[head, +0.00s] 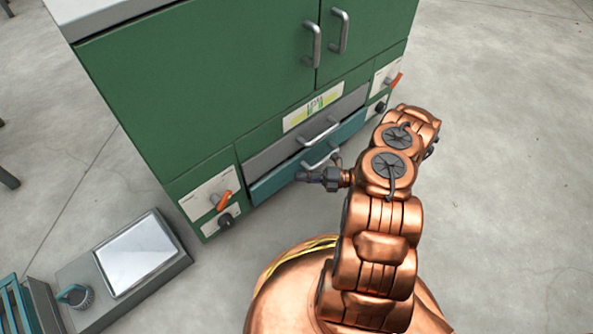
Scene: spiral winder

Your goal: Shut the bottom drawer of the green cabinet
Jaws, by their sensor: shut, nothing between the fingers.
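The green cabinet (190,85) stands in front of me in the head view, with two upper doors and two drawers low in the middle. The bottom drawer (277,184) has a teal front with a pale bar handle (318,160). Its front seems to stand slightly out from the grey drawer above, but how far is hard to tell. My gripper (306,177) is shut and empty, low in front of the teal drawer near its handle. Whether it touches the drawer cannot be told.
The grey drawer (270,150) has its own handle. Orange-handled switches (221,201) and dark knobs flank the drawers. A low grey unit with a shiny plate (135,252) sits on the floor at lower left. The concrete floor (500,180) at right is clear.

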